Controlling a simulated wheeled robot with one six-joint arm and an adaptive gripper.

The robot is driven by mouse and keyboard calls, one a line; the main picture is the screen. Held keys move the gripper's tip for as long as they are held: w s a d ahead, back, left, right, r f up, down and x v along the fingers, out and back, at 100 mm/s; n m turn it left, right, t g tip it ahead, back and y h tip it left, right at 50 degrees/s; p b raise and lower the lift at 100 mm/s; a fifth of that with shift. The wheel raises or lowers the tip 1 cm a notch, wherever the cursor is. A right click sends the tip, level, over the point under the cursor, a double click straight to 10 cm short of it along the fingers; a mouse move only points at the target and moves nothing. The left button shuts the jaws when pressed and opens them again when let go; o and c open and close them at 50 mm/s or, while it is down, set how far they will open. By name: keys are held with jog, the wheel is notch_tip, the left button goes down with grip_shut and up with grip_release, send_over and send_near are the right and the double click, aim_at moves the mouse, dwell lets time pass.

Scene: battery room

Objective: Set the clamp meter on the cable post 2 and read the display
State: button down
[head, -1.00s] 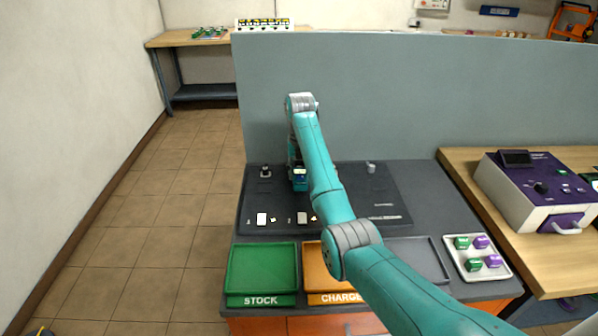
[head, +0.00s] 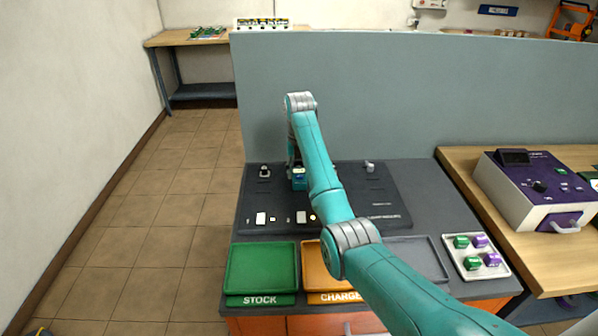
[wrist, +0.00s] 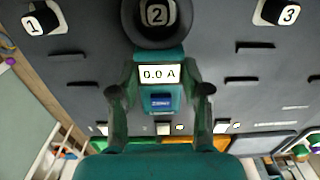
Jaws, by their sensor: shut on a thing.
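The clamp meter (wrist: 161,103) is a teal body with a lit display reading "0.0 A" in the wrist view. My gripper (wrist: 160,92) is shut on it, one finger on each side. The meter's dark round jaw lies around cable post 2 (wrist: 157,13), whose numbered top shows inside the ring; whether the ring is fully closed is cut off at the top edge. In the head view the meter (head: 299,181) is partly hidden behind my arm, and post 2 is hidden.
Post 1 (wrist: 33,25) and post 3 (wrist: 288,14) stand on either side on the dark panel (head: 385,210). A green STOCK tray (head: 262,268), an orange CHARGE tray (head: 312,270) and a grey tray stand in front. A grey partition (head: 400,100) rises behind.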

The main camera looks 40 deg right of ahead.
jog(key=shift+f, duration=0.5)
jog(key=c, duration=0.8)
grip_release()
